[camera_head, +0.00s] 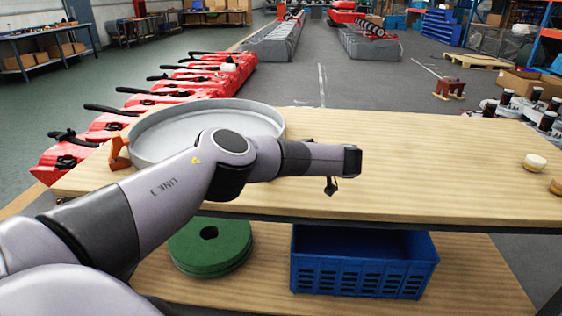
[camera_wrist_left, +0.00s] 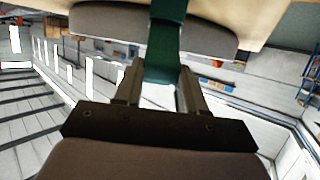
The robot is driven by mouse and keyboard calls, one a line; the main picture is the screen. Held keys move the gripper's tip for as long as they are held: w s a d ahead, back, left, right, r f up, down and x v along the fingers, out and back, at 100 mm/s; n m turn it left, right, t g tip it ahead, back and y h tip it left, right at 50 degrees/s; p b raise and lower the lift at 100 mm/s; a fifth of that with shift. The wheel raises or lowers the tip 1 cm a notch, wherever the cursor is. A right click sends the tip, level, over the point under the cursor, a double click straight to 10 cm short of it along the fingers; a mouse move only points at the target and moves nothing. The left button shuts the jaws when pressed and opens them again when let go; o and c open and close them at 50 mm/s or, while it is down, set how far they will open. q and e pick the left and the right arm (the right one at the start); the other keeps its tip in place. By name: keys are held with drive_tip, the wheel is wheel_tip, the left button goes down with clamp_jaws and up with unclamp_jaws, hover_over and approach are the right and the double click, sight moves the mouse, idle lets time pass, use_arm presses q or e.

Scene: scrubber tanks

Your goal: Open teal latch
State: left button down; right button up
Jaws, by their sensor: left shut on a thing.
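The teal latch (camera_wrist_left: 163,45) shows in the left wrist view as a dark teal strip coming down from the top edge. It crosses in front of a grey rounded body (camera_wrist_left: 105,22). My left gripper (camera_wrist_left: 160,82) has its two fingers on either side of the strip's lower end and is shut on it. In the head view my left arm reaches across the wooden table; its fingers cannot be made out there, and I cannot pick out the latch. My right gripper is in neither view.
A round grey pan (camera_head: 170,150) lies on the table (camera_head: 440,170), with an orange clamp (camera_head: 119,151) at its left. Green discs (camera_head: 212,262) and a blue crate (camera_head: 363,278) are on the lower shelf. Small round pieces (camera_head: 535,163) lie at the right. The table's right middle is clear.

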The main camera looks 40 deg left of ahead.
use_arm(q)
drive_tip(key=shift+d+f+y, duration=0.3)
drive_tip(key=shift+f+y, duration=0.05)
drive_tip(key=shift+y, duration=0.15)
drive_tip(key=shift+b, duration=0.3)
drive_tip(key=c, duration=0.6)
unclamp_jaws()
drive_tip(key=shift+c, duration=0.2)
drive_tip(key=shift+d, duration=0.1)
drive_tip(key=v, duration=0.7)
drive_tip(key=shift+d+f, duration=0.1)
drive_tip(key=shift+d, duration=0.05)
